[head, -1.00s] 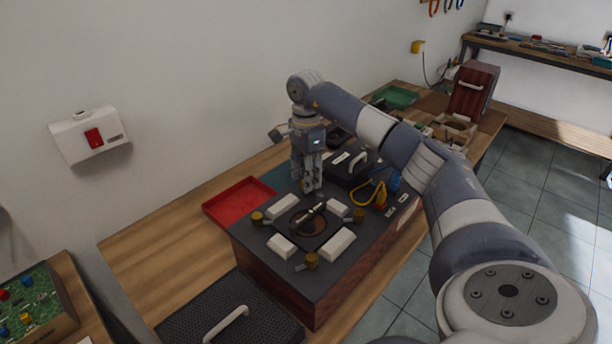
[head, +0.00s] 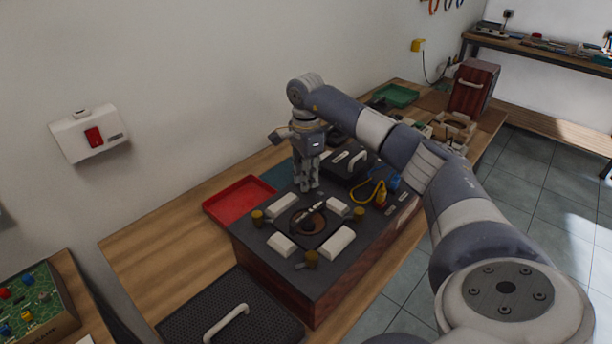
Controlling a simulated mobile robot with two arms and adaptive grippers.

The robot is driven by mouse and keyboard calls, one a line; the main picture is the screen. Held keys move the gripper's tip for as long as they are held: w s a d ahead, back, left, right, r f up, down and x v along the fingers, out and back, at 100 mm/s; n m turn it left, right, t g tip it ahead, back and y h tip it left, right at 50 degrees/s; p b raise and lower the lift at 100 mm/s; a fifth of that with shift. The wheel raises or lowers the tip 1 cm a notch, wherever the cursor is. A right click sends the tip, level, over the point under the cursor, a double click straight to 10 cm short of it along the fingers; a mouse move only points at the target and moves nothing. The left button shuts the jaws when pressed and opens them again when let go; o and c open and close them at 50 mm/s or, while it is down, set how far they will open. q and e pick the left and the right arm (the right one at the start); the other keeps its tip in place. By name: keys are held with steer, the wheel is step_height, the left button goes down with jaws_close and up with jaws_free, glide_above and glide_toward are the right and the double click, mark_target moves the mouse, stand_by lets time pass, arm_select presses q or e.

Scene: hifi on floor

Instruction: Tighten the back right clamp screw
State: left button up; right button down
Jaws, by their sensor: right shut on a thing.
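The hi-fi deck (head: 262,262) has a dark top and reddish wooden sides and lies on the wooden table. Its top holds a round platter (head: 307,219) with white clamp blocks around it. Brass clamp screws show at the left (head: 257,217), the front (head: 311,259) and the right (head: 358,214). My right gripper (head: 306,189) points straight down at the back corner of this group. It is shut on the clamp screw there, which its fingers hide. My left gripper is out of view.
A red tray (head: 240,201) lies left of the deck, and a black perforated cover (head: 190,325) with a pale handle lies in front. A black handled box (head: 350,168), a yellow cable (head: 368,188) and a green tray (head: 398,95) are behind. A white wall stands close behind the table.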

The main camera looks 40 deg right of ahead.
steer(key=m+p, duration=0.2)
steer(key=m, duration=0.3)
steer(key=shift+r, duration=0.1)
steer(key=m+p, duration=0.1)
steer(key=m, duration=0.4)
steer(key=shift+m, duration=0.3)
steer(key=m+p, duration=0.1)
steer(key=m, duration=0.4)
steer(key=shift+p, duration=0.35)
steer(key=m+p, duration=0.1)
steer(key=m, duration=0.4)
steer(key=shift+m, duration=0.4)
steer(key=c, duration=1.4)
jaws_free()
